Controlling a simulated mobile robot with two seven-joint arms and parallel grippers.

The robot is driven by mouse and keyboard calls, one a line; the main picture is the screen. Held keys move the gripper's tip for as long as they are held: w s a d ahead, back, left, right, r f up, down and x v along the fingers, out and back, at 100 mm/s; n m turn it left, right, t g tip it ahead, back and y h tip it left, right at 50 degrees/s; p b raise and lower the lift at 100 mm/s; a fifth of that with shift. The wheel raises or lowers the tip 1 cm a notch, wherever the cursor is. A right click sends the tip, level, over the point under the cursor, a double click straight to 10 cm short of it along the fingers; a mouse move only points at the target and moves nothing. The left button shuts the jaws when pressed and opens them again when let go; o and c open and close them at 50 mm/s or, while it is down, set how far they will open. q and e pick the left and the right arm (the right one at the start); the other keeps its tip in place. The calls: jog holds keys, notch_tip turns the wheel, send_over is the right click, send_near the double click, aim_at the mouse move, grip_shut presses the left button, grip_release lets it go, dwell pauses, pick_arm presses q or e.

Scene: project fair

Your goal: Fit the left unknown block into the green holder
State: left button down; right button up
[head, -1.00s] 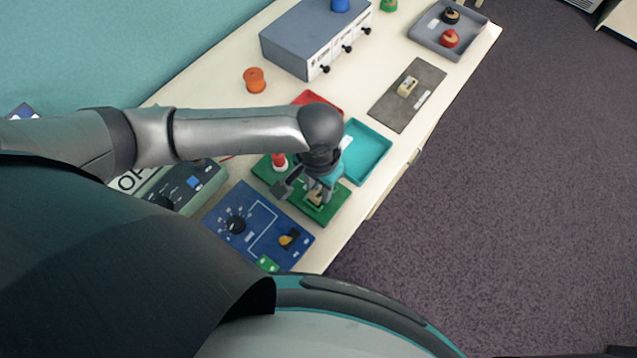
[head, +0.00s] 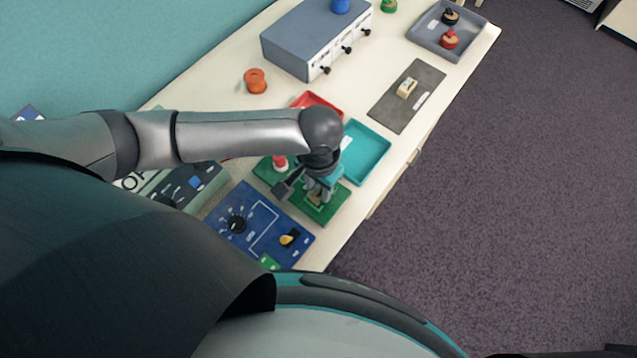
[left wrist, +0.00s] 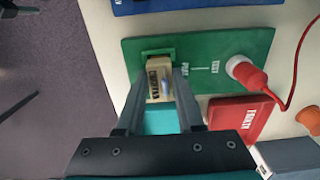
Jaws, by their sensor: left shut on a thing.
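My left gripper (head: 317,194) is over the green board (head: 339,206) with its fingers pointing down. In the left wrist view its fingers (left wrist: 159,88) are shut on a beige block (left wrist: 154,80) with dark lettering and a bluish mark. The block is at the green holder (left wrist: 158,52), a raised green frame on the board marked "PORT" and "TEST". The block's far end meets the frame; I cannot tell how deep it sits. A second beige block (head: 407,87) lies on a dark grey mat (head: 388,110). My right gripper is not in view.
A red plug (left wrist: 247,73) with a red cable stands on the green board. A blue panel (head: 258,225), a teal tray (head: 372,150) and a red tray (left wrist: 236,117) are close by. An orange spool (head: 254,80) and a grey box (head: 300,35) stand farther back.

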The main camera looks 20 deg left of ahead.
pick_arm(q)
jog(key=shift+f, duration=0.65)
dwell(1.0)
jog(key=shift+c, duration=2.3)
grip_release()
jog(key=shift+o, duration=0.3)
jog(key=o, duration=0.4)
jog(key=shift+r+p, duration=2.75)
jog(key=shift+p, duration=0.45)
jog(key=shift+r+p, duration=1.25)
